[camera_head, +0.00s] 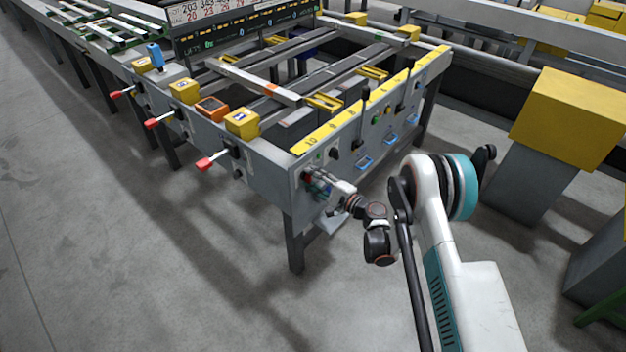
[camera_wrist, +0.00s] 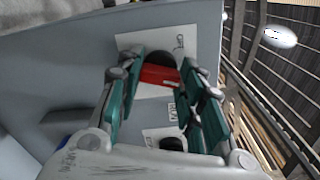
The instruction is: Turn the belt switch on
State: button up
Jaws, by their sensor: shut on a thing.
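The belt switch, with a red handle (camera_wrist: 158,76) and a dark round part behind it, sits on a white plate (camera_wrist: 132,40) on the grey panel (camera_wrist: 70,75). My gripper (camera_wrist: 160,80) has its teal fingers on either side of the red handle and is shut on it. In the head view my gripper (camera_head: 318,188) is at the near left end of the table's end panel (camera_head: 285,185), below the yellow strip marked 10. The fingers cover most of the switch there, so its angle is hard to read.
A second black knob (camera_wrist: 172,144) on a white plate is close below the fingers. More knobs and blue handles (camera_head: 363,162) line the end panel to the right. Red levers (camera_head: 205,163) stick out from the long side. Open floor (camera_head: 130,270) lies in front.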

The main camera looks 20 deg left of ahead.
jog(key=m, duration=0.4)
jog(key=shift+m, duration=0.4)
dwell(0.4)
jog(key=o, duration=1.1)
jog(key=shift+f, duration=0.1)
jog(key=shift+c, duration=0.2)
notch_tip(320, 180, up, 10)
